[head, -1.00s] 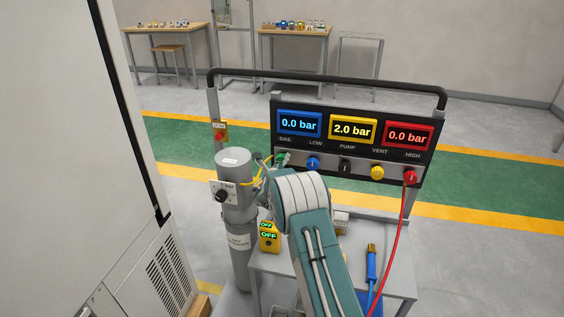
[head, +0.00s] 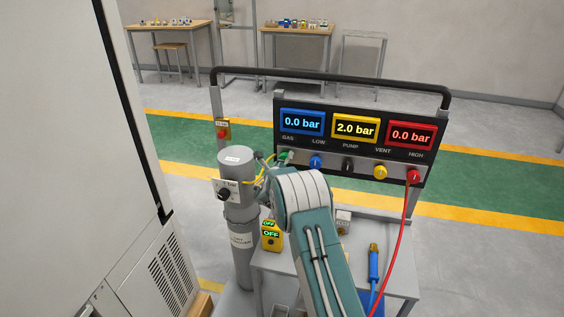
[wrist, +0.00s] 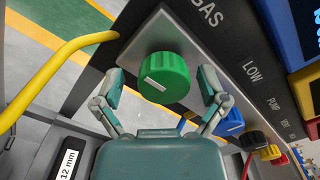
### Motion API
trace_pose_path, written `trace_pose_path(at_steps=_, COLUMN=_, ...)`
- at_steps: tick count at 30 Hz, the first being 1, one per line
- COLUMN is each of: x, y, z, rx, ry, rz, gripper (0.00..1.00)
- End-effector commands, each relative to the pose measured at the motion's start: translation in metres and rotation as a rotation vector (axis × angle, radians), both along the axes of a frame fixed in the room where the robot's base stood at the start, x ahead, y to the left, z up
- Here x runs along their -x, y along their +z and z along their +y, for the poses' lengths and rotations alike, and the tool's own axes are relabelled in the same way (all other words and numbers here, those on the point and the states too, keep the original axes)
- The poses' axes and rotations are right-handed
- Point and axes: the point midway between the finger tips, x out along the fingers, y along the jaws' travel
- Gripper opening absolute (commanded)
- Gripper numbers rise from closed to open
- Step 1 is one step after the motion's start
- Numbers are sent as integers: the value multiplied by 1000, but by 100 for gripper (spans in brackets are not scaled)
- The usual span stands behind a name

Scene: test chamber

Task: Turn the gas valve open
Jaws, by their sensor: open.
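The gas valve is a green round knob (wrist: 164,78) with a white mark on its face, under the label GAS in the wrist view. In the head view the green knob (head: 285,157) shows only in part at the panel's left end, behind my arm. My gripper (wrist: 160,88) is open, with one finger on each side of the knob. I cannot tell whether the fingers touch it. The blue display (head: 302,122) reads 0.0 bar, the yellow display (head: 356,128) 2.0 bar and the red display (head: 411,135) 0.0 bar.
Blue (head: 316,161), black (head: 348,165), yellow (head: 380,172) and red (head: 413,175) knobs sit along the panel. A red hose (head: 404,225) hangs from the red one. A grey cylinder (head: 239,195) stands left of my arm. A yellow hose (wrist: 42,62) passes left of my gripper.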

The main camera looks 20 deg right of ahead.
Motion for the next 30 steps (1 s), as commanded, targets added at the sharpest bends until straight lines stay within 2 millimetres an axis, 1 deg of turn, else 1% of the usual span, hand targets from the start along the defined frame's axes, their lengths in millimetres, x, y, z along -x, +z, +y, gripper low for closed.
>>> trace_pose_path(at_steps=5, x=9, y=0, z=7, rx=0, ry=0, rz=2, gripper=92)
trace_pose_path(at_steps=21, x=83, y=-1, z=60, rx=1, ry=4, rz=2, gripper=92)
trace_pose_path(at_steps=25, x=94, y=-1, z=67, rx=1, ry=2, rz=2, gripper=92)
trace_pose_path(at_steps=30, x=98, y=-2, z=69, rx=2, ry=1, rz=1, gripper=92)
